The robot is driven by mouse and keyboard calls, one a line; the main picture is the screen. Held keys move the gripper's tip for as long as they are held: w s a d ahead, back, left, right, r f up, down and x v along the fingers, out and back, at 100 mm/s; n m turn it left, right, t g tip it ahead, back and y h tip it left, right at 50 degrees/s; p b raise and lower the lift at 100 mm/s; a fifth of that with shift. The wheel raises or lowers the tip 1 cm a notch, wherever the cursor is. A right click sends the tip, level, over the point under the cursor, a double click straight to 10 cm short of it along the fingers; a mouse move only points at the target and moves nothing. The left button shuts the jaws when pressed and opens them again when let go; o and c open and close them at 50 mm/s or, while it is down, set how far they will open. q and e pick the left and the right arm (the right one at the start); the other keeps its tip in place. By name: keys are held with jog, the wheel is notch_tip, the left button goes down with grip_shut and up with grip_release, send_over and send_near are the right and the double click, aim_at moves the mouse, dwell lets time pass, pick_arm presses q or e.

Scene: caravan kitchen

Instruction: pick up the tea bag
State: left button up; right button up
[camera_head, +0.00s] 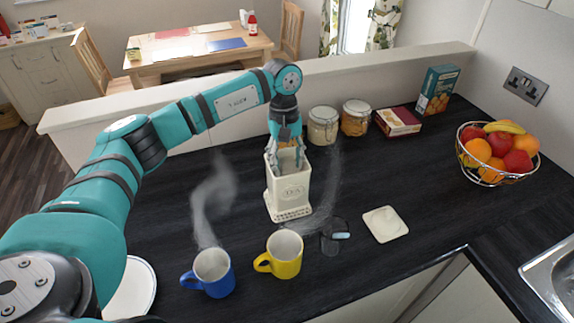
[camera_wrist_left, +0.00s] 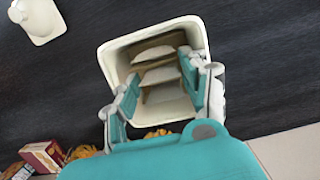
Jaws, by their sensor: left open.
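A cream tea canister (camera_head: 288,193) stands open on the dark worktop. My left gripper (camera_head: 286,160) points down at its mouth, with the fingers spread and the tips at or just inside the opening. In the left wrist view, several pale tea bags (camera_wrist_left: 160,75) lie stacked in rows inside the canister (camera_wrist_left: 113,58). The open fingers (camera_wrist_left: 158,88) are on either side of them, with nothing visibly gripped. The tea bags are hidden in the head view. My right gripper is not in view.
Steaming blue (camera_head: 212,273) and yellow (camera_head: 284,254) mugs stand in front, beside a small dark glass (camera_head: 334,237) and a cream square lid (camera_head: 385,224). Jars (camera_head: 323,126), boxes (camera_head: 398,122) and a fruit bowl (camera_head: 498,155) stand behind and right. The worktop's right-middle is clear.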

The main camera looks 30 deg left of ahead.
aim_at(288, 163)
pick_arm(q)
jog(key=shift+s+d+f, duration=0.1)
jog(key=shift+s+f, duration=0.15)
jog(key=shift+f, duration=0.3)
jog(key=c, duration=0.3)
jog(key=shift+c, duration=0.4)
jog(key=r+b, duration=0.3)
jog(key=r, duration=0.6)
jog(key=shift+w+r+b, duration=0.15)
jog(key=shift+w+b, duration=0.05)
jog(key=shift+b, duration=0.1)
jog(key=shift+r, duration=0.5)
